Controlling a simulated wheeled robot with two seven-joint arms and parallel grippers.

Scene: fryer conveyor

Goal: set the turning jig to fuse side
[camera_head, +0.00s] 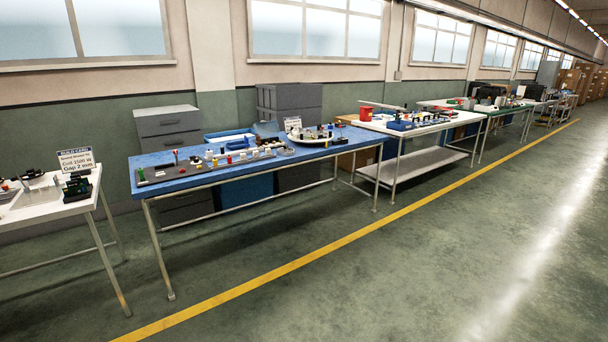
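I cannot tell for sure which object is the turning jig. A round pale tray or turntable (311,137) with small dark parts on it sits near the right end of the blue-topped table (215,171). Its setting and any fuse side marking are too small to read. A small white card (292,124) stands beside it. Neither of my grippers is in view.
Several small parts stand in a row on a grey strip (165,174) along the blue table. A white table with a build card (76,161) is at left. More benches, one with a red bin (366,113), recede right. The floor (400,270) in front is clear.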

